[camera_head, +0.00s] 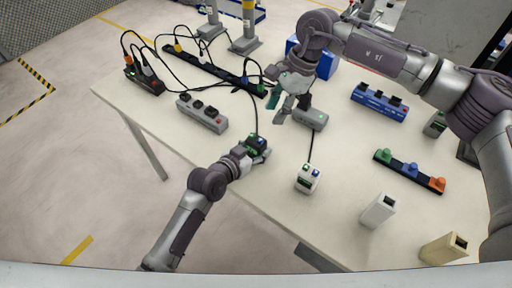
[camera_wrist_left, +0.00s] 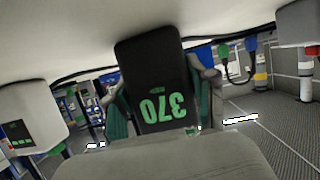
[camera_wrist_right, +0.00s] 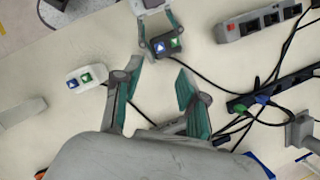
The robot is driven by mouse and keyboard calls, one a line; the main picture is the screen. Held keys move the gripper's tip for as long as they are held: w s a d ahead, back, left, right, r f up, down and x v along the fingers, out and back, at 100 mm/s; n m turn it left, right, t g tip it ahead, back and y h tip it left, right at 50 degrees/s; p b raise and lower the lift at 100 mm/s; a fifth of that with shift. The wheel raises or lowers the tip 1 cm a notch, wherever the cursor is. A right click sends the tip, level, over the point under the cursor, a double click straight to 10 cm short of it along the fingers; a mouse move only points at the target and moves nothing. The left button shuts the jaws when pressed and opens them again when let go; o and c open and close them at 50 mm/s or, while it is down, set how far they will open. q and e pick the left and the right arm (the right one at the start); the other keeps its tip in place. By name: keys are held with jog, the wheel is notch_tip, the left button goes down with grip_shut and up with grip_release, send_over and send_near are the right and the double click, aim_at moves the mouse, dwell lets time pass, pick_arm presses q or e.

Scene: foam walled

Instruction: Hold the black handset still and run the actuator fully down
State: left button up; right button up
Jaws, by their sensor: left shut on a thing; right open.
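The black handset (camera_head: 257,141) is at the table's left front edge. In the left wrist view its face (camera_wrist_left: 158,80) shows a green 370, upside down. In the right wrist view its blue and green buttons (camera_wrist_right: 165,45) face up. My left gripper (camera_head: 252,150) is shut on it, with fingers on both sides. My right gripper (camera_head: 285,104) is open and empty above the table, to the right of the handset and apart from it; its two fingers (camera_wrist_right: 157,92) are spread in the right wrist view. Two upright actuator columns (camera_head: 247,32) stand at the back; which one the handset drives cannot be told.
A similar white handset (camera_head: 307,180) lies right of the black one. A grey box (camera_head: 313,119) is near my right gripper. Cables run to a black power strip (camera_head: 215,70). A grey socket block (camera_head: 202,114), a blue one (camera_head: 379,102) and a coloured-plug strip (camera_head: 410,170) lie around.

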grip_shut()
dwell(1.2)
